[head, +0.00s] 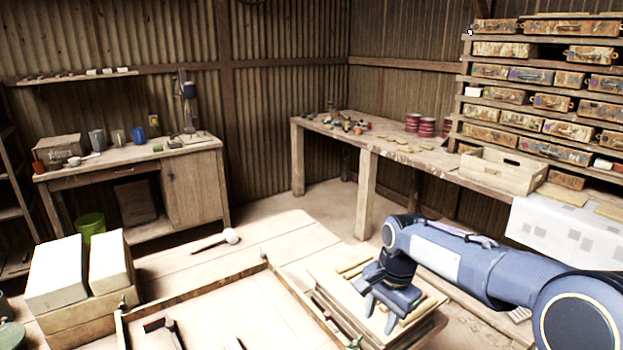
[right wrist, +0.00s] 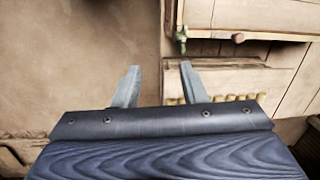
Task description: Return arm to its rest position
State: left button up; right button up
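My right arm (head: 470,262) reaches in from the right in the head view. Its gripper (head: 378,318) points down over a stack of wooden boards or frames (head: 425,330) at the table's right end. In the right wrist view the two fingers of the right gripper (right wrist: 160,88) stand apart with nothing between them. Whether the fingertips touch the stack cannot be told. My left arm and gripper do not show.
A framed wooden work table (head: 275,240) fills the foreground, with white blocks (head: 58,270) on its left. A bench (head: 340,130) and a wooden crate (head: 500,170) stand behind. A cabinet (head: 195,188) stands at the back left. The floor between is clear.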

jog(key=s+d+r+n+t+y, duration=0.1)
jog(key=s+d+r+n, duration=0.15)
jog(key=s, duration=0.55)
jog(key=s+d+r+n+t+y, duration=0.15)
jog(key=s+d, duration=0.25)
jog(key=s, duration=0.4)
jog(key=s+f+n+t, duration=0.2)
jog(key=s+f+n, duration=0.1)
jog(key=s, duration=0.8)
jog(key=shift+s+a+f+n+t, duration=0.2)
jog(key=shift+a+n+t, duration=0.2)
jog(key=shift+n, duration=0.4)
jog(key=shift+w+a+r, duration=0.1)
jog(key=shift+a, duration=0.05)
